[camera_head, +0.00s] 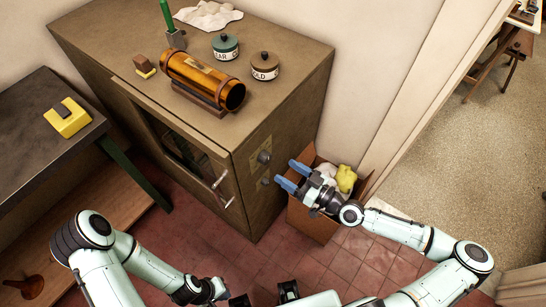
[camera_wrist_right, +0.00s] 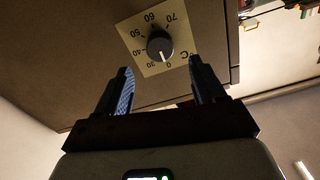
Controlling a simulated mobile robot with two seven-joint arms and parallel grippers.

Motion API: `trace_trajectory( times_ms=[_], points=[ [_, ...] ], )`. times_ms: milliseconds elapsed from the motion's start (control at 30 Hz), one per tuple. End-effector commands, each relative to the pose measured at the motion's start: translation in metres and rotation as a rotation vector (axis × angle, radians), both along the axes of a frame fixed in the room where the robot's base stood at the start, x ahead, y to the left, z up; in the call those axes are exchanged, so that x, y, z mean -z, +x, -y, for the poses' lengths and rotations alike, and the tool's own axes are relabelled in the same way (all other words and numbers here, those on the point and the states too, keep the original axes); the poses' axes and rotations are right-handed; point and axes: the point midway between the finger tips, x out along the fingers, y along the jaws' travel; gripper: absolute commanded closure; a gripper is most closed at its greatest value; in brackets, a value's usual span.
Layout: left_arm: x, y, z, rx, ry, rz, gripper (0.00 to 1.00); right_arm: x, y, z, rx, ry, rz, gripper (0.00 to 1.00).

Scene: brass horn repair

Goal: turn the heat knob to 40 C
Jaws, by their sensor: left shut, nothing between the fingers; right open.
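The heat knob (camera_wrist_right: 160,46) is a round dark dial on a cream scale plate (camera_wrist_right: 132,32) on the cabinet face. In the right wrist view its white mark points down, beside the 30; the 40 is further round to the left. The knob also shows in the head view (camera_head: 264,157). My right gripper (camera_head: 291,175) is open, its blue fingers facing the knob. In the right wrist view its fingertips (camera_wrist_right: 160,70) stand apart on either side below the knob, not visibly touching it. My left gripper (camera_head: 238,300) is low at the bottom edge, mostly cut off, away from the cabinet.
The brown cabinet (camera_head: 245,130) has a glass door with a handle (camera_head: 221,179) and a second small knob (camera_head: 265,181) below the dial. A cardboard box (camera_head: 312,222) with cloths stands right of it. A brass tube (camera_head: 203,80) and two lidded pots (camera_head: 225,46) sit on top.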

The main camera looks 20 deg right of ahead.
Motion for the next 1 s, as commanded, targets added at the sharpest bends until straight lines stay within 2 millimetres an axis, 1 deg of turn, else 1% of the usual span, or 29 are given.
trace_trajectory(
  times_ms=[33, 100, 300, 500, 733, 767, 800, 867, 900, 933, 1000],
  points=[
    [-0.011, 0.007, 0.000, 0.000, -0.001, 0.008, 1.00, -0.006, 0.011, -0.009, -0.005, 0.000, 0.003, 0.31],
    [-0.018, 0.012, 0.000, 0.000, 0.000, 0.013, 1.00, -0.005, 0.022, -0.017, -0.004, 0.002, 0.002, 0.31],
    [-0.031, 0.022, 0.000, 0.000, 0.000, 0.025, 1.00, -0.002, 0.044, -0.034, -0.001, 0.002, 0.001, 0.31],
    [-0.035, 0.025, 0.000, 0.000, 0.000, 0.028, 1.00, 0.001, 0.051, -0.040, 0.002, 0.001, -0.002, 0.31],
    [-0.034, 0.024, 0.000, 0.000, 0.000, 0.027, 1.00, 0.002, 0.051, -0.040, 0.002, 0.001, -0.004, 0.31],
    [-0.034, 0.024, 0.000, 0.000, 0.000, 0.027, 1.00, 0.002, 0.051, -0.040, 0.001, 0.002, -0.003, 0.34],
    [-0.034, 0.024, 0.000, 0.000, 0.000, 0.027, 1.00, 0.001, 0.051, -0.040, 0.001, 0.002, -0.003, 0.47],
    [-0.034, 0.024, 0.000, 0.000, 0.000, 0.027, 1.00, 0.001, 0.051, -0.040, 0.001, 0.001, -0.002, 0.66],
    [-0.034, 0.024, 0.000, 0.000, 0.000, 0.027, 1.00, 0.001, 0.051, -0.040, 0.001, 0.001, -0.002, 0.79],
    [-0.034, 0.024, 0.000, 0.000, 0.000, 0.027, 1.00, 0.001, 0.051, -0.040, 0.001, 0.001, -0.002, 0.86],
    [-0.034, 0.024, 0.000, 0.000, -0.001, 0.027, 1.00, 0.001, 0.051, -0.040, 0.001, 0.001, -0.002, 0.86]
  ],
)
